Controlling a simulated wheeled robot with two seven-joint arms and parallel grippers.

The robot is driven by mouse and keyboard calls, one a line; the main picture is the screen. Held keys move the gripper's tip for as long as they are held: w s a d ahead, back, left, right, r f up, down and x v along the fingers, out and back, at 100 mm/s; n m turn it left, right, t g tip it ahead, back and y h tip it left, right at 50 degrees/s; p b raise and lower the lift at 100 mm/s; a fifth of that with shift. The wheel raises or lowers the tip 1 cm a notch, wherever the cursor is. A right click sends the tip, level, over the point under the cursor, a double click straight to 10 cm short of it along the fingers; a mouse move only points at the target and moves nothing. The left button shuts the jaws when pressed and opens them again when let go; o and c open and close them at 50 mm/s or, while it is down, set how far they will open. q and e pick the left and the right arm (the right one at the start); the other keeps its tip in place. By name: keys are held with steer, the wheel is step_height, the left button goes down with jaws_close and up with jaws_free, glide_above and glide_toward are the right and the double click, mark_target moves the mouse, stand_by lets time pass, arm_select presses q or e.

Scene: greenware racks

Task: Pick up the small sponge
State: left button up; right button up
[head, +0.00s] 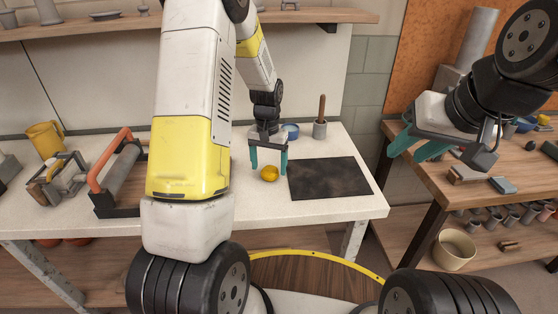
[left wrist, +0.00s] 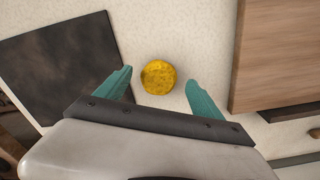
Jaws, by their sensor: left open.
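The small sponge (head: 270,173) is a round yellow piece lying on the white worktop, left of the dark mat. In the left wrist view the sponge (left wrist: 158,77) looks speckled and sits between the two teal fingertips, nearer the left one. My left gripper (head: 269,168) is open and points down at the sponge, with one finger on each side of it. The fingers do not seem to touch the sponge; their exact height over the worktop is hard to judge. My right gripper (head: 411,153) hangs near the wooden bench at the right, its teal fingers apart and empty.
The dark mat (head: 330,178) lies right of the sponge. A blue bowl (head: 291,131) and a grey pot with a wooden handle (head: 320,128) stand behind. An orange-handled tool (head: 112,165) and a yellow mug (head: 44,138) are at the left.

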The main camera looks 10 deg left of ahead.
arm_select(q)
steer(key=shift+f, duration=1.35)
steer(key=c, duration=1.4)
steer(key=shift+r, duration=0.15)
steer(key=shift+r, duration=0.6)
step_height(320, 180, up, 2)
steer(key=shift+r, duration=0.1)
steer(key=s, duration=0.5)
steer(key=s+r, duration=0.1)
steer(key=s, duration=1)
steer(key=shift+d+r, duration=0.2)
steer(key=shift+d, duration=0.15)
